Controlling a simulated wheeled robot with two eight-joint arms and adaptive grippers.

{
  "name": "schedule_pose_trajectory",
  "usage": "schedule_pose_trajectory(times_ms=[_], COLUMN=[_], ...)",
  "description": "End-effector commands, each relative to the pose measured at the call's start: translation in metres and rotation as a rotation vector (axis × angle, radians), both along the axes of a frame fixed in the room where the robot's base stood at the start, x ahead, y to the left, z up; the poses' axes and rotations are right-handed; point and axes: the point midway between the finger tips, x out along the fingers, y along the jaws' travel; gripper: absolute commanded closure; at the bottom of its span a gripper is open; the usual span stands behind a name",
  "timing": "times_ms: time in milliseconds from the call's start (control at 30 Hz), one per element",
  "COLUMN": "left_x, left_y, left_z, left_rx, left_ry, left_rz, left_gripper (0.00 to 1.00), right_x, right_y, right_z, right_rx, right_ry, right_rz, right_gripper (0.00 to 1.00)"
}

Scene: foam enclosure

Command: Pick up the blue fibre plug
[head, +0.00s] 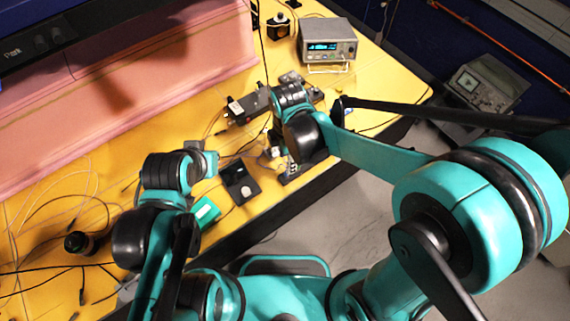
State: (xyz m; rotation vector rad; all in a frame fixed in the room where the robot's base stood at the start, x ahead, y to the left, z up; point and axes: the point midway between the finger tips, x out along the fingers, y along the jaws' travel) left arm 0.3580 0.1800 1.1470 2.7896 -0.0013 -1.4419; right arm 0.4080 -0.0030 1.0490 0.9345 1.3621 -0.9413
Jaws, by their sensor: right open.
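I cannot make out a blue fibre plug in the head view; it is too small to tell or hidden. My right gripper (292,78) is open over the middle of the yellow table (190,105), beyond its teal and black wrist, beside a dark device (246,106). The wrist and forearm hide part of the table there. My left gripper (207,156) is over the table left of the middle, near a black open box (239,181). Its fingers are too small and dark to read.
A pink foam wall (120,85) stands along the left and back. A grey bench instrument (327,42) with a lit display stands at the back right. Thin cables (60,205) lie loose at the left. A green block (206,211) lies near the front edge.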

Motion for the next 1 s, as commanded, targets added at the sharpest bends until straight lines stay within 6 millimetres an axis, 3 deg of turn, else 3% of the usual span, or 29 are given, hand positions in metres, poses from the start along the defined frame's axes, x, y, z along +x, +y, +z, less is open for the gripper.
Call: schedule_pose_trajectory(times_ms=[500,833,1000], left_x=[0.0,0.0,0.0], left_y=[0.0,0.0,0.0], left_z=[-0.021,-0.021,-0.021], left_rx=[0.0,0.0,0.0], left_ry=[0.0,0.0,0.0], left_rz=[0.0,0.0,0.0], left_gripper=[1.0,1.0,1.0], right_x=[0.002,0.002,0.002], right_y=[0.004,0.004,0.004], right_z=[-0.069,-0.075,-0.075], right_rx=[0.0,0.0,0.0], right_ry=[0.0,0.0,0.0], right_rz=[0.003,0.002,0.002], right_gripper=[0.58,0.58,1.0])
